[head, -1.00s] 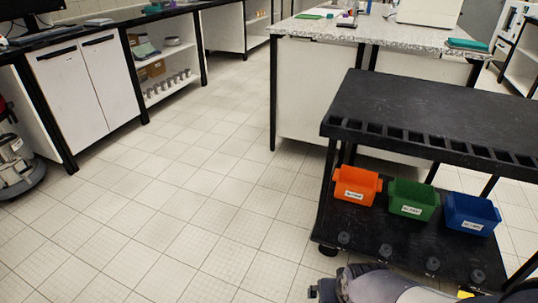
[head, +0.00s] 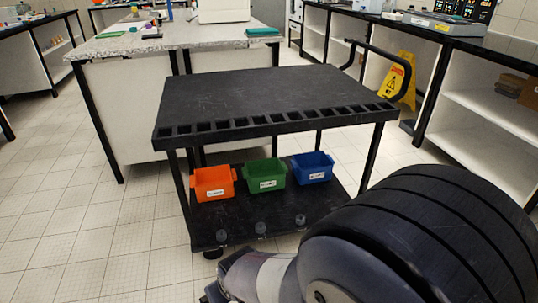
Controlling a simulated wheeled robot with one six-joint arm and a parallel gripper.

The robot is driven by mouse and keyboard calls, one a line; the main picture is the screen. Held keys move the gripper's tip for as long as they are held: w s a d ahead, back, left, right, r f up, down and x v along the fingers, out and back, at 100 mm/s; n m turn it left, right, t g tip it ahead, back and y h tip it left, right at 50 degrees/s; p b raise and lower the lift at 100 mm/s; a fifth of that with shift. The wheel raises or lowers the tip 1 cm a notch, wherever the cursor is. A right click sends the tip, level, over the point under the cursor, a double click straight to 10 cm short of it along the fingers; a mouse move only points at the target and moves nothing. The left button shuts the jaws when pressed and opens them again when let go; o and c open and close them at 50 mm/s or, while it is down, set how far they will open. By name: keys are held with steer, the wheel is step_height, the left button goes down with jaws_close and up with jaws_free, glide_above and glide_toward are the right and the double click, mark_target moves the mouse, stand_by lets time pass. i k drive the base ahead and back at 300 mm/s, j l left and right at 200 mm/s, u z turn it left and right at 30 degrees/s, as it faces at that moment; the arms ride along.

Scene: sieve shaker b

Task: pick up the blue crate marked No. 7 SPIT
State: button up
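A blue crate (head: 313,171) with a white label stands upright on the lower shelf (head: 228,219) of a black cart, at the right end of a row of crates. The label print is too small for me to read. My gripper (head: 212,293) is at the bottom edge of the head view, partly cut off, in front of the cart and apart from the crate. Its fingers do not show clearly, so I cannot tell whether it is open or shut.
A green crate (head: 265,176) and an orange crate (head: 213,184) stand left of the blue one. The cart's black top (head: 265,95) overhangs the shelf, with legs at the corners. Several small grey objects sit along the shelf front. A yellow floor sign (head: 401,80) stands behind right. The floor at left is clear.

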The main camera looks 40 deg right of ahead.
mark_target(311, 167)
steer(key=z, duration=1.5)
